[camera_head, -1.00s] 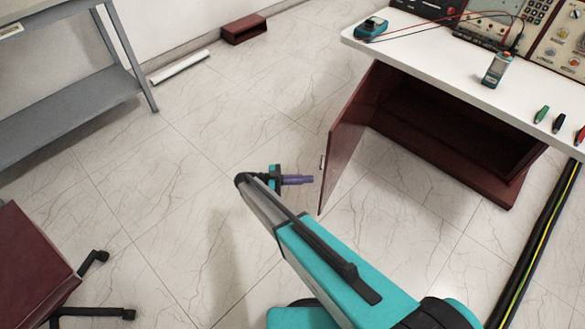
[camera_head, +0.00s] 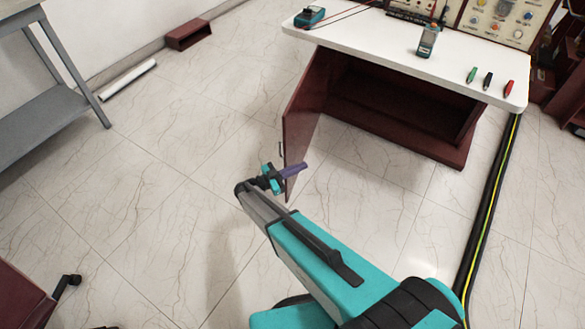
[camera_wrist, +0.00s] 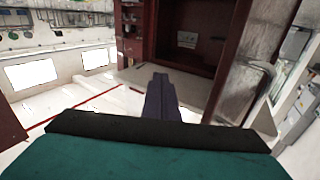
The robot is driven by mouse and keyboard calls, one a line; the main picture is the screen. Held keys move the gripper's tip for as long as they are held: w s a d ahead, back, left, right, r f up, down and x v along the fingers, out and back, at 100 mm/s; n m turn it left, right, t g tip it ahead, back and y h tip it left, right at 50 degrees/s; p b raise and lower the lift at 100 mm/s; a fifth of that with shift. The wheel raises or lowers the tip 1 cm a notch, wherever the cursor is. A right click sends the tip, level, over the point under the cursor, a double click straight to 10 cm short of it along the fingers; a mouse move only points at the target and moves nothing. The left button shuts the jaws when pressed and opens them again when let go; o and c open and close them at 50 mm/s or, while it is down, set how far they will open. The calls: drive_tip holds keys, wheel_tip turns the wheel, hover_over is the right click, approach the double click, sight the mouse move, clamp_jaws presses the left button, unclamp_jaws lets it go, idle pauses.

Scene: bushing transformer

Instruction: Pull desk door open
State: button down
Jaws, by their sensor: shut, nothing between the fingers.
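The desk (camera_head: 385,62) has a white top and a dark red body. Its dark red door (camera_head: 301,125) stands swung open at the left side of the body, and the compartment (camera_head: 400,98) behind it shows. A small handle (camera_head: 281,150) is on the door's left edge. My gripper (camera_head: 303,168) is shut and empty, with purple fingers overlapping the door's lower edge in the head view; I cannot tell whether they touch it. In the wrist view, the shut fingers (camera_wrist: 162,97) point toward the open compartment (camera_wrist: 188,38), with the door (camera_wrist: 238,60) to the right.
A grey shelf bench (camera_head: 45,95) stands at the left. A thick black cable with a yellow stripe (camera_head: 490,200) runs along the floor at the right. A dark red chair part (camera_head: 22,300) is at the lower left. The tiled floor between is clear.

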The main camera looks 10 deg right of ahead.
drive_tip(key=w+d+f+n+t+y, duration=0.25)
drive_tip(key=d+n+t+y, duration=0.25)
drive_tip(key=n+t+y, duration=0.5)
drive_tip(key=s+a+f+n+g+y, duration=0.3)
drive_tip(key=s+a+f+g+y, duration=0.25)
drive_tip(key=s, duration=0.35)
drive_tip(key=s+a+f+n+g+y, duration=0.2)
drive_tip(key=s+a+f+g+y, duration=0.25)
drive_tip(key=s+f, duration=0.35)
drive_tip(key=s+d+r+g+h, duration=0.1)
drive_tip(key=s+d+g, duration=0.1)
drive_tip(key=s, duration=0.7)
drive_tip(key=s+d+r+g+h, duration=0.1)
drive_tip(key=s+g, duration=0.3)
drive_tip(key=s, duration=0.5)
drive_tip(key=s+d+r+g, duration=0.2)
drive_tip(key=s+g, duration=0.1)
drive_tip(key=s, duration=0.6)
drive_tip(key=shift+d+g+h, duration=0.3)
drive_tip(key=shift+g+h, duration=0.1)
drive_tip(key=shift+s+n, duration=0.1)
drive_tip(key=shift+n, duration=0.2)
